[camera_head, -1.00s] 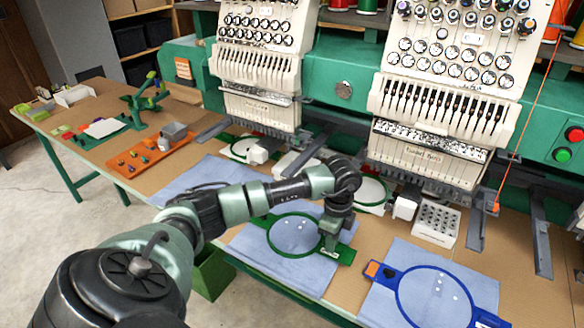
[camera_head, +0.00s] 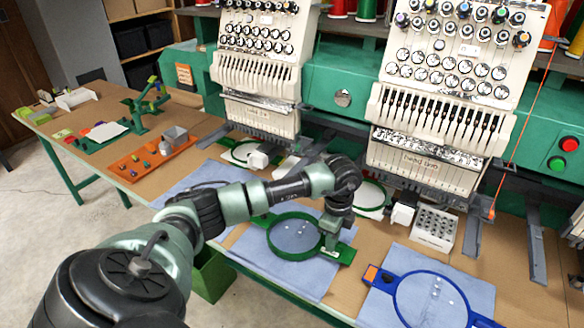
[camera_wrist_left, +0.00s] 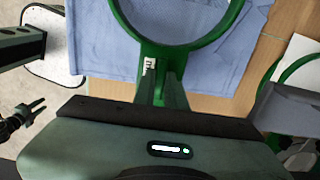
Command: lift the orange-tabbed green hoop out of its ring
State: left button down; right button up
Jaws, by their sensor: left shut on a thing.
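The green hoop (camera_head: 271,244) is in the middle of the head view, above a blue cloth (camera_head: 252,252). My left gripper (camera_head: 331,250) is shut on the bracket at its right end. In the left wrist view the fingers (camera_wrist_left: 162,88) grip this green bracket, and the hoop's round part (camera_wrist_left: 126,28) reaches away from them over the cloth. I cannot tell the hoop from its ring beneath or see a clear gap. No orange tab shows on it; my arm covers part of its left side. A small dark pronged shape at the wrist view's left edge may be my right gripper (camera_wrist_left: 38,107).
A blue hoop (camera_head: 400,315) with an orange tab lies on another cloth at the right. The embroidery machine's white heads (camera_head: 425,150) and grey arms (camera_head: 474,232) stand close behind. An orange tray (camera_head: 135,168) is at the left. A white block with holes (camera_head: 434,226) sits at right.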

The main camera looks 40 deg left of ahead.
pick_arm(q)
jog(key=shift+r+p, duration=2.25)
jog(key=shift+r, duration=0.7)
jog(key=shift+f, duration=0.1)
